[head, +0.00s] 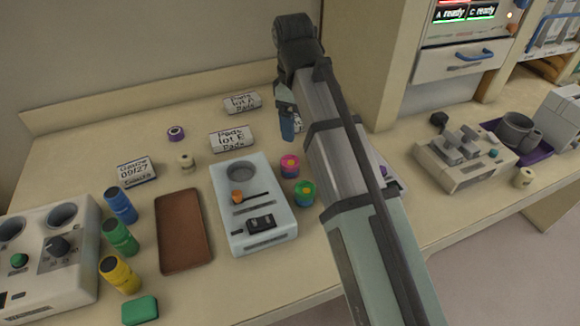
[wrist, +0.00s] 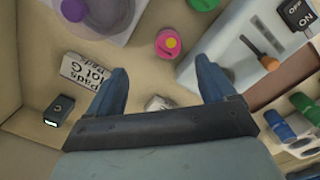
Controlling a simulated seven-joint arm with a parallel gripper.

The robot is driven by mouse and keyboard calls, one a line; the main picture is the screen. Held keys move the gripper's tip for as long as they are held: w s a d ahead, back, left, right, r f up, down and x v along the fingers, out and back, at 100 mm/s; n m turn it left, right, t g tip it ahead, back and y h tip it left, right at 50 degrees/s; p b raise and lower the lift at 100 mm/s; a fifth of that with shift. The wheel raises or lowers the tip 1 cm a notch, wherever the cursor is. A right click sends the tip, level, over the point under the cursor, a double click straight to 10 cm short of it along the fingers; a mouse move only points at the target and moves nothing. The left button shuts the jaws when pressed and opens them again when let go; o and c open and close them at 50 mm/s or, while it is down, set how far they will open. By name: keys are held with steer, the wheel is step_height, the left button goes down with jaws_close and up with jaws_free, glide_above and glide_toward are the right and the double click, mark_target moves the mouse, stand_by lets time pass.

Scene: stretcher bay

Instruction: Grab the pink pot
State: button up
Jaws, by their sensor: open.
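The pink pot (head: 290,165) is a small round pot with a yellow spot on its top. It stands on the counter just right of the pale switch box, with a green-topped pot (head: 305,192) close in front of it. My gripper (head: 287,128) is above the counter, up-picture from the pink pot, and only partly visible there. In the wrist view the pink pot (wrist: 168,43) lies beyond the gap between my two blue fingers (wrist: 162,78). The fingers are apart, with nothing held between them.
The switch box (head: 262,205) borders the pots on the left. White labelled packs (head: 234,140) lie behind. My arm hides part of the counter to the right. A brown tray (head: 183,232) and coloured bottles (head: 119,205) are farther left. A dark device (wrist: 59,110) shows in the wrist view.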

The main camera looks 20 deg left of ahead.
steer(key=s, duration=0.1)
glide_above(290, 161)
steer(key=f, duration=0.8)
steer(key=shift+s, duration=0.2)
steer(key=shift+w+f, duration=0.15)
steer(key=shift+f, duration=1.3)
steer(key=shift+w+f, duration=0.1)
steer(key=shift+f, duration=1.35)
steer(key=shift+c, duration=0.4)
steer(key=c, duration=1.1)
